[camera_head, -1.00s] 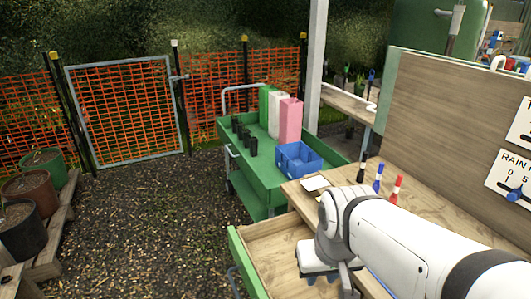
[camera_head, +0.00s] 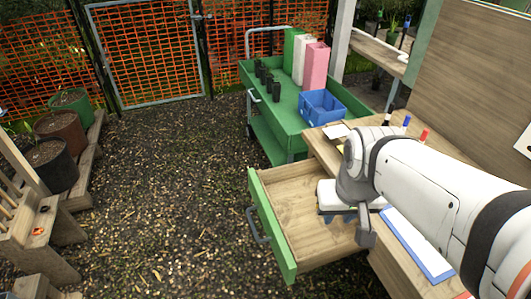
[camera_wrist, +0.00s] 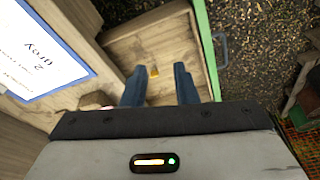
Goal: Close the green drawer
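The green drawer (camera_head: 272,230) is pulled out from the wooden bench, with its green front and grey handle (camera_head: 257,226) facing left. Its wooden inside is exposed. In the wrist view the green front (camera_wrist: 208,50) runs along the right of the drawer, with the handle (camera_wrist: 222,48) outside it. My gripper (camera_head: 338,216) is over the open drawer, on the bench side of the green front. In the wrist view its two blue fingers (camera_wrist: 160,70) are apart with nothing held between them. A small yellow-orange thing (camera_wrist: 154,71) shows beyond the fingertips.
A green cart (camera_head: 290,125) with a blue crate (camera_head: 322,106) stands behind the drawer. Markers (camera_head: 407,122) and a blue-edged sheet (camera_head: 417,245) are on the bench (camera_head: 325,150). Planters stand at the left. The gravel (camera_head: 165,185) left of the drawer is clear.

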